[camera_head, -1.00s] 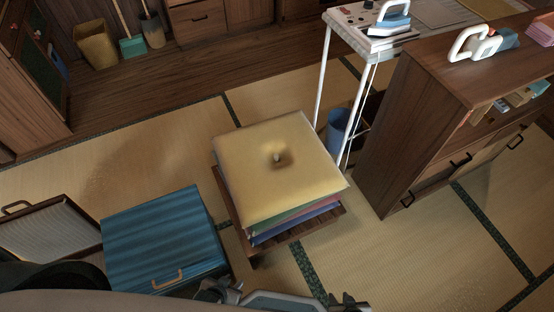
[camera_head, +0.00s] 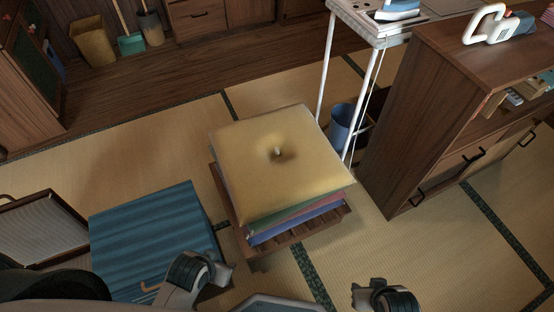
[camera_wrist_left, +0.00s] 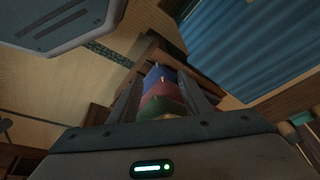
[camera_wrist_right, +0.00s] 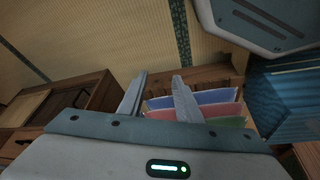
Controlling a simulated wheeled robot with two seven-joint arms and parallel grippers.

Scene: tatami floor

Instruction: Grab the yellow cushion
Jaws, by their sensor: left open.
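The yellow cushion (camera_head: 275,160) is square with a tufted centre. It lies flat on top of a stack of green, red and blue cushions on a low wooden stand (camera_head: 230,215). My left gripper (camera_head: 215,272) is in front of the stack at its left, next to the blue box. My right gripper (camera_head: 370,294) is at the front right, apart from the stack. In the left wrist view, the open fingers (camera_wrist_left: 163,95) point toward the cushion edges. In the right wrist view, the fingers (camera_wrist_right: 158,90) are apart and empty. The yellow cushion is mostly hidden in both wrist views.
A blue striped box (camera_head: 145,235) stands left of the stack, with an open tray-like case (camera_head: 45,230) beyond it. A wooden cabinet (camera_head: 420,130) and a white-legged table (camera_head: 370,25) stand at the right. Tatami floor is clear between stack and cabinet.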

